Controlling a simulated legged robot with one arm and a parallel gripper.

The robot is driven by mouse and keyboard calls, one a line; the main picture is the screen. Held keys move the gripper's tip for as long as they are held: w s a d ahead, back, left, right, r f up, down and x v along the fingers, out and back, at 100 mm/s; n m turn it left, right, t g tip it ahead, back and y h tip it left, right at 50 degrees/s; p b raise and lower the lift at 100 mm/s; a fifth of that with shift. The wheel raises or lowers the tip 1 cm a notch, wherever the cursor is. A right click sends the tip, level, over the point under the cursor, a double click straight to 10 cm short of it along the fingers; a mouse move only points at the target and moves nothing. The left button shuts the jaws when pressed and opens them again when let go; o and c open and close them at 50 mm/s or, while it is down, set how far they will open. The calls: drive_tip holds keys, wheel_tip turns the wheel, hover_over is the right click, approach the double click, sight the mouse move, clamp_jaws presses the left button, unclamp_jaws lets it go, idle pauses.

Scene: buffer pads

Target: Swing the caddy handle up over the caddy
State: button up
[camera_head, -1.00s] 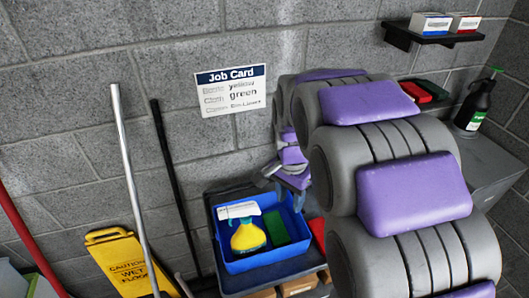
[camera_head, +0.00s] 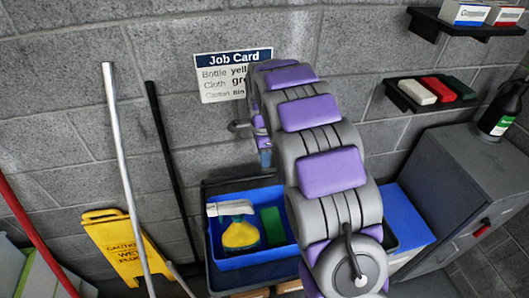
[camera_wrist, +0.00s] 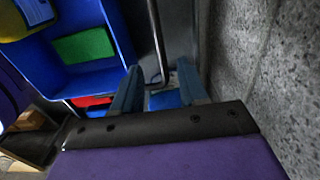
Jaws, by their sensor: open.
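The blue caddy (camera_head: 240,262) sits on a dark cart against the wall, its right part hidden by my arm. It holds a yellow spray bottle (camera_head: 240,235) with a white head and a green block (camera_head: 273,226). In the wrist view, the caddy (camera_wrist: 119,28) is at upper left. A thin grey bar (camera_wrist: 155,35), apparently the handle, runs beside its rim and ends between my fingers' tips in the picture; I cannot tell its depth. My gripper (camera_wrist: 160,80) is open with nothing visibly gripped. In the head view it is partly hidden behind my arm, near the wall above the caddy.
The block wall (camera_wrist: 268,80) is close on the right in the wrist view. A job card (camera_head: 233,75) hangs behind my arm. Poles and a yellow wet-floor sign (camera_head: 125,245) stand left. A grey cabinet (camera_head: 455,185) and shelves are at right.

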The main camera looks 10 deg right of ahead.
drive_tip(key=shift+d+f, duration=0.15)
drive_tip(key=shift+f, duration=0.3)
drive_tip(key=d+f+b, duration=0.2)
drive_tip(key=d+f, duration=0.1)
drive_tip(key=shift+f, duration=0.25)
drive_tip(key=a+f, duration=0.2)
drive_tip(key=f, duration=0.1)
drive_tip(key=shift+s+a+f+b, duration=0.1)
drive_tip(key=shift+a+f+b, duration=0.1)
drive_tip(key=shift+b, duration=0.1)
drive_tip(key=shift+a+f, duration=0.15)
drive_tip(key=shift+f, duration=0.2)
drive_tip(key=shift+d+f, duration=0.45)
drive_tip(key=shift+d, duration=0.7)
drive_tip(key=shift+a, duration=0.8)
drive_tip(key=c, duration=0.4)
drive_tip(key=shift+a, duration=0.1)
drive_tip(key=shift+c, duration=1.1)
drive_tip(key=shift+d, duration=0.65)
drive_tip(key=shift+a, duration=0.1)
